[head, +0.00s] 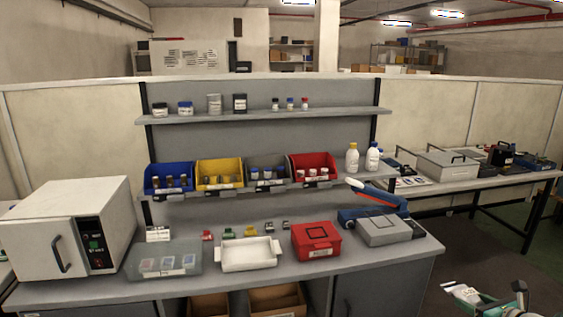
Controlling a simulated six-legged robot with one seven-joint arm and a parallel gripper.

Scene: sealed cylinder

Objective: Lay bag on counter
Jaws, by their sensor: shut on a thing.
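My gripper (482,298) shows at the bottom right corner, partly cut off by the picture edge. It is shut on a small white bag (464,292) with dark marks on it; how the bag sits between the fingers is hard to make out. The grey counter (300,279) stands to the left of my gripper. The bag is off the counter, beyond its right end and over the dark floor.
On the counter stand a white oven (45,232), a clear bin (160,264), a white tray (249,256), a red box (316,240) and a blue-and-grey device (385,228) with a raised arm. Shelves with bins and bottles rise behind. Narrow bare strips run along the front edge.

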